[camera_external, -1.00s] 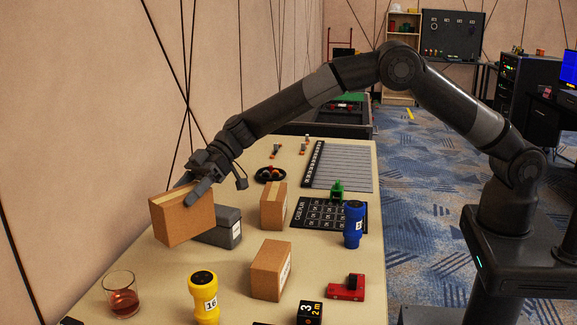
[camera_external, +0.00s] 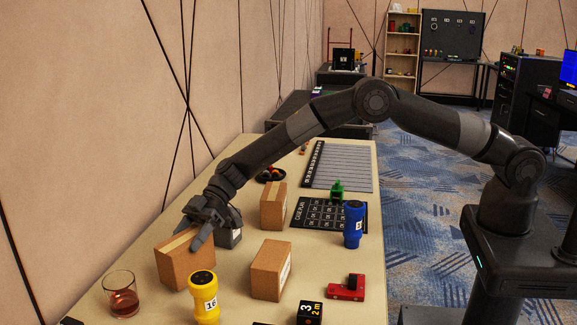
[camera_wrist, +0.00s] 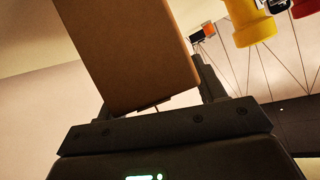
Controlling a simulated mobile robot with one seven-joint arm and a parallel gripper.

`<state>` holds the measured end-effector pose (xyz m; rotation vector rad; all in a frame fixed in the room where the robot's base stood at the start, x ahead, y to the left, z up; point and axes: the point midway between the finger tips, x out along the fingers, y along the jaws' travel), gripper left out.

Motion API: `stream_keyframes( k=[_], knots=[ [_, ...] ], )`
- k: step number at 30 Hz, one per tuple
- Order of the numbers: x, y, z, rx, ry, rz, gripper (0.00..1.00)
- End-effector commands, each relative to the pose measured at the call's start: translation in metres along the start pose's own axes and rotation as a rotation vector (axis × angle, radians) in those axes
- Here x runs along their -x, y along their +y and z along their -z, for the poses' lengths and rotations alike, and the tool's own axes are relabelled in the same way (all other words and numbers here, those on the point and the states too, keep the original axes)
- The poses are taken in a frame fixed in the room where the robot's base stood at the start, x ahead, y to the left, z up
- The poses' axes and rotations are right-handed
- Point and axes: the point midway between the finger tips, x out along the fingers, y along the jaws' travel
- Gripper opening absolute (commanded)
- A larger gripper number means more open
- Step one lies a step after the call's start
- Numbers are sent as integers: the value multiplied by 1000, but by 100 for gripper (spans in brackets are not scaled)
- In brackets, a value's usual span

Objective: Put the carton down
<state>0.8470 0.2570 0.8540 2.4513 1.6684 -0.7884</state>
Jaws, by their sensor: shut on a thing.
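The brown carton (camera_external: 178,264) is at the left of the table in the external view, behind the yellow bottle. My gripper (camera_external: 196,236) is shut on it from above, with dark fingers at its upper sides. The carton stands close to upright, at or just above the tabletop; I cannot tell whether its base touches. In the wrist view the carton (camera_wrist: 125,50) fills the upper middle, between the fingers of my gripper (camera_wrist: 155,95).
A yellow bottle (camera_external: 204,297) stands just right of the carton, and a glass (camera_external: 121,294) stands at its left. Two more cartons (camera_external: 272,270) (camera_external: 273,206) stand to the right. The table (camera_external: 318,256) has gaps between them.

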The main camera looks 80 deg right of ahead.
Motion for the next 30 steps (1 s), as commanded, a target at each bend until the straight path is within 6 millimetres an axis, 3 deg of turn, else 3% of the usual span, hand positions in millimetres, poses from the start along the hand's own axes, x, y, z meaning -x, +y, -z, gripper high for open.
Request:
stream_keyframes(
  k=[3, 14, 15, 22, 30],
  knots=[
    [-6, 3, -12, -2, 2, 0, 2],
    [-8, 4, -15, 0, 2, 0, 2],
    [-8, 4, -16, -1, 0, 0, 67],
    [-8, 4, -16, -1, 0, -1, 85],
    [-7, 4, -14, -1, 1, -1, 86]
  ],
)
